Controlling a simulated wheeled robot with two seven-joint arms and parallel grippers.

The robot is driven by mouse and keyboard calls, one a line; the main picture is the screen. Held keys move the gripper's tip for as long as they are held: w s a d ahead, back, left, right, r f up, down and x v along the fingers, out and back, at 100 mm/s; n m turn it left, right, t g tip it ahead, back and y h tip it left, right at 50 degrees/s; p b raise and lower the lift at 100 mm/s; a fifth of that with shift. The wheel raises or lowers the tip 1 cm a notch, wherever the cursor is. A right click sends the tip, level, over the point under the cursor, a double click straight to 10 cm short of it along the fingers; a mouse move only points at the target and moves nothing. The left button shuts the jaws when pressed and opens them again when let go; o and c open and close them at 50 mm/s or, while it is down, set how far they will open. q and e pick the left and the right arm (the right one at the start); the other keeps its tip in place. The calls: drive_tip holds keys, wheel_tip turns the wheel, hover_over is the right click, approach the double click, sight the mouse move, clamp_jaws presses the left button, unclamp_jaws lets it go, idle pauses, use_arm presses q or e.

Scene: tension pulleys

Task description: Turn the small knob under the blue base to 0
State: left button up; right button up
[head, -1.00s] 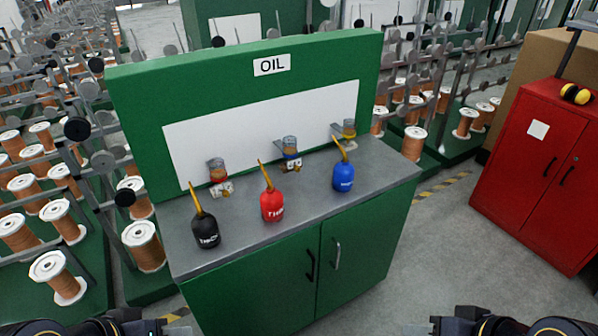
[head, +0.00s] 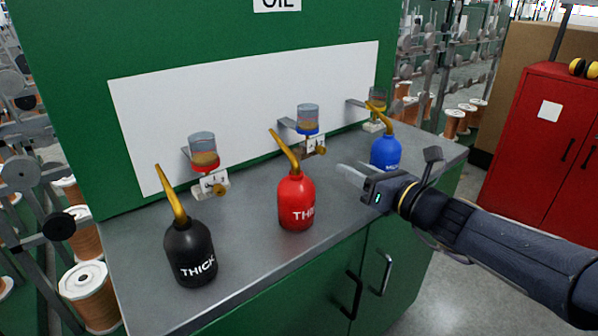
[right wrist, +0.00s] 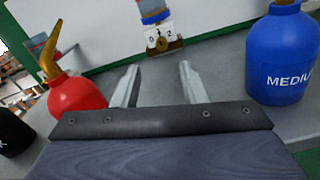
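The blue base (head: 307,129) sits under the middle glass oil cup on the green cabinet's back panel. It also shows at the top of the right wrist view (right wrist: 155,16). Below it is a white plate with small digits, and the small brass knob (right wrist: 162,44) is at the plate's lower part; it is tiny in the head view (head: 320,150). I cannot tell where the knob points. My right gripper (head: 347,169) is open and empty over the counter, in front of and apart from the knob. Its two fingers (right wrist: 157,82) point toward the knob. My left gripper is out of view.
A red oil can (head: 297,202) stands left of the right gripper, a blue can (head: 386,152) right of it, and a black can (head: 190,253) farther left. A red-based cup (head: 204,158) and another cup (head: 377,106) flank the middle one. The grey counter (head: 250,200) is otherwise bare.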

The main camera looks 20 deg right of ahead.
sight(324, 152)
drive_tip(key=b+x, duration=0.1)
drive_tip(key=x, duration=0.7)
drive_tip(key=shift+d+b, duration=0.15)
drive_tip(key=shift+b, duration=0.2)
clamp_jaws()
